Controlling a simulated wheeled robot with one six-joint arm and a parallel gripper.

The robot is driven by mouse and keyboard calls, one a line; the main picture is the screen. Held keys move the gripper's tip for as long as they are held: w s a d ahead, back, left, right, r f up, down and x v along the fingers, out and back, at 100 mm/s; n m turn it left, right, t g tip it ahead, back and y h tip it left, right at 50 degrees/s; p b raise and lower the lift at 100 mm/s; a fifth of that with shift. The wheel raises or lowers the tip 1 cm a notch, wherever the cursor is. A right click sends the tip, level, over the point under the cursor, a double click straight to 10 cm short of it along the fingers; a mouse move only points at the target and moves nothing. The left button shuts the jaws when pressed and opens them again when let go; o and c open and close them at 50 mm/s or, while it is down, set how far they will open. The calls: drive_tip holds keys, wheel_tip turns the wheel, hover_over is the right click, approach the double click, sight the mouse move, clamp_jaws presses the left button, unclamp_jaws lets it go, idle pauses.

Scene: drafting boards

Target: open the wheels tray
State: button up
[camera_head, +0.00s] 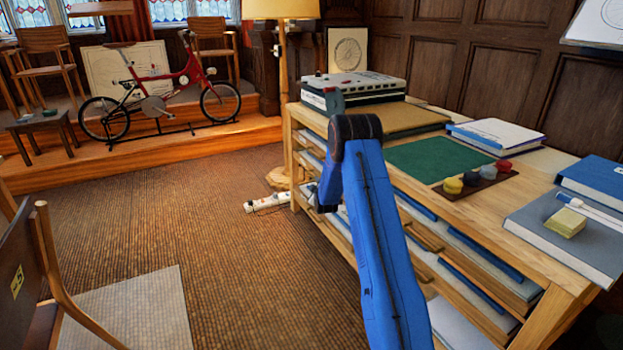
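The wooden drafting cabinet (530,318) stands at the right. Several shallow trays with blue or wooden front edges lie in tiers along its side, such as one tray front (486,255) and a lower one (472,296). I cannot read any label, so I cannot tell which is the wheels tray. My blue arm rises from the bottom middle, bends at a dark joint and hides part of the trays. My gripper's fingers do not show; they seem hidden behind the arm.
On the cabinet top are a grey-white case (365,83), a green mat (437,158), coloured pots (471,179), and books (497,134). A white strip (267,201) lies on the floor beside the cabinet. A chair (45,270) stands at left. The floor between is clear.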

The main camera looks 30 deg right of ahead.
sight(312, 177)
drive_tip(key=x, duration=1.2)
drive_tip(key=shift+c, duration=0.7)
clamp_jaws()
